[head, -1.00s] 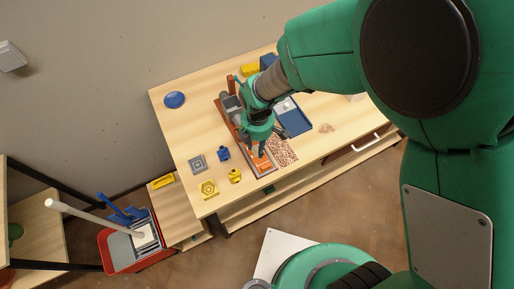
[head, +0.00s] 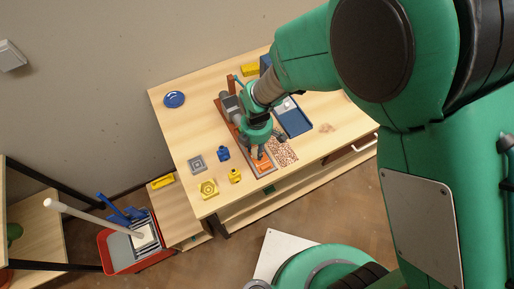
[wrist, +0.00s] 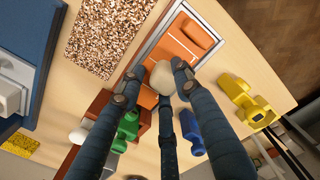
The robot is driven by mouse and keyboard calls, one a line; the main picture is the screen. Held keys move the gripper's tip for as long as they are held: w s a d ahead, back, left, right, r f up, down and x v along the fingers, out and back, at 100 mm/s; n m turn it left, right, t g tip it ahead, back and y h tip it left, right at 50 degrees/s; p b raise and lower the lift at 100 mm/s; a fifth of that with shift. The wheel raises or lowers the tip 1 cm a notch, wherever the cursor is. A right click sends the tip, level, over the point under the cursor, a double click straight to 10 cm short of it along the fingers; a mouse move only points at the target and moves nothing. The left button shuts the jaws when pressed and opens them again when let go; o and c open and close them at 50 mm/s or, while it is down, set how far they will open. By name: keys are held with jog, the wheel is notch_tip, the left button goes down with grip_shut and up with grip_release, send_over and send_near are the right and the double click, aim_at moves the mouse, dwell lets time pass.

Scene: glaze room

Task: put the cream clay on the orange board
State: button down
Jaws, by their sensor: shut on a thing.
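My gripper (wrist: 165,80) is shut on a lump of cream clay (wrist: 162,75), with its fingertips around the lump. The orange board (wrist: 171,50), in a grey frame, lies just beyond the clay in the wrist view. An orange block (wrist: 196,30) lies on its far part. In the head view my gripper (head: 268,149) hangs over the near end of the long strip that holds the orange board (head: 263,166). The clay is hidden there by my gripper. I cannot tell whether the clay touches the board.
A speckled mat (head: 284,152) and a blue tray (head: 296,120) lie right of the board. A blue piece (head: 223,153), a small yellow piece (head: 235,176), a yellow hexagonal piece (head: 208,189) and a grey square (head: 197,164) sit left. A blue plate (head: 174,99) is farther back.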

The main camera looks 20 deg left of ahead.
aim_at(257, 148)
jog(key=shift+f, duration=0.15)
jog(key=c, duration=1.2)
grip_release()
notch_tip(257, 148, up, 12)
jog(key=shift+r+p, duration=0.2)
jog(key=shift+p, duration=0.5)
